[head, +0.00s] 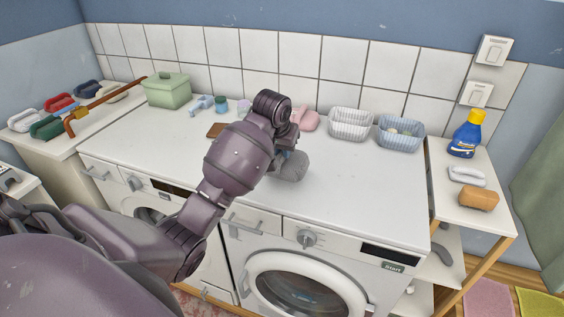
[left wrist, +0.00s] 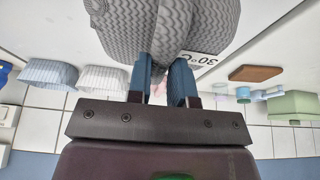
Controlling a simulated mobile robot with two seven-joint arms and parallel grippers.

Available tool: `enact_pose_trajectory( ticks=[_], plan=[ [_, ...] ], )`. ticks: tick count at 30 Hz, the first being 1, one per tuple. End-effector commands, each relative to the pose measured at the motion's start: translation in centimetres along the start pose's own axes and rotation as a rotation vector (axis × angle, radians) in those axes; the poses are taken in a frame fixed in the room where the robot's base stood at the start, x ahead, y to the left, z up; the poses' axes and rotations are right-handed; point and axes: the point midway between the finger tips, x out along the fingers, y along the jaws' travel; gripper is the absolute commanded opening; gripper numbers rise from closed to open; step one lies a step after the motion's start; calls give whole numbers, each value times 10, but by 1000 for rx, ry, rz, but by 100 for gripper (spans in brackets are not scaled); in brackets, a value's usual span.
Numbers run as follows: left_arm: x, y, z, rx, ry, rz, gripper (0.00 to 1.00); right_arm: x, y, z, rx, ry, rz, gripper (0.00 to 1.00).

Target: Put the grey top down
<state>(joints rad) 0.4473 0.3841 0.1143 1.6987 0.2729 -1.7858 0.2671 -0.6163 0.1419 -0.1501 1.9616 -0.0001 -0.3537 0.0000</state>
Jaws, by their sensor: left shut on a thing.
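The grey top (head: 292,168) is a bunched, knitted-looking bundle at the middle of the white worktop (head: 350,195) in the head view. My left gripper (head: 283,150) is shut on it, with the fingers largely hidden by my arm. In the left wrist view the top (left wrist: 165,28) fills the upper middle, with a zigzag knit pattern, held between the two blue fingers (left wrist: 163,82). A white patch marked 30°C (left wrist: 199,62) shows beside the fingers. Whether the top touches the worktop is unclear. My right gripper is in neither view.
Two ribbed baskets, one white (head: 350,123) and one blue-grey (head: 400,132), stand at the back right. A green lidded box (head: 167,91), small cups and a brown board (head: 217,130) are at the back left. The right and front right worktop is clear.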

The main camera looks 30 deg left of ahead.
Motion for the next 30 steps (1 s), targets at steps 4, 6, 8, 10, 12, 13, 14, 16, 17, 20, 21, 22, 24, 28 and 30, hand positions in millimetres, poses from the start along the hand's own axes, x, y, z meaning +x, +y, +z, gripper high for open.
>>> enact_pose_trajectory(
  ticks=[4, 6, 8, 10, 12, 13, 14, 16, 17, 20, 21, 22, 24, 28, 30],
  plan=[
    [8, 0, 3, 0, 0, 0, 0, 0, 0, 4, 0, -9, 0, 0],
    [15, 0, 7, 0, -2, 0, 0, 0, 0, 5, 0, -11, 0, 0],
    [23, 0, 10, 0, -3, -1, 0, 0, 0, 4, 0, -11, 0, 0],
    [32, 0, 13, -1, -1, 0, 0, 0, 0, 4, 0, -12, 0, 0],
    [39, 0, 16, -1, -1, 0, 0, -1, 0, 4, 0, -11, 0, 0],
    [41, 0, 17, 0, -1, 0, 0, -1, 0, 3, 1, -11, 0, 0],
    [43, 0, 18, 0, 0, 0, 0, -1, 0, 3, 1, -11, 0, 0],
    [44, 0, 18, 0, 1, 0, 0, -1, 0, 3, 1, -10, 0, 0],
    [45, 0, 18, 0, 1, 0, 0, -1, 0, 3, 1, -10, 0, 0],
    [44, 0, 18, 0, 2, 0, 0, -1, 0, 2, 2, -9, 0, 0],
    [44, 0, 18, 0, 2, 0, 0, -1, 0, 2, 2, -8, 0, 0],
    [44, 0, 18, 0, 2, 0, 0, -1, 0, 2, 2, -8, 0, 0],
    [45, 0, 18, 0, 1, 0, 0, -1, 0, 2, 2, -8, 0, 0],
    [47, 0, 19, 0, 2, 0, 25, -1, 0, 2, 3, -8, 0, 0],
    [47, 0, 19, 0, 1, 0, 36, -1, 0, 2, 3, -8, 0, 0]
  ],
)
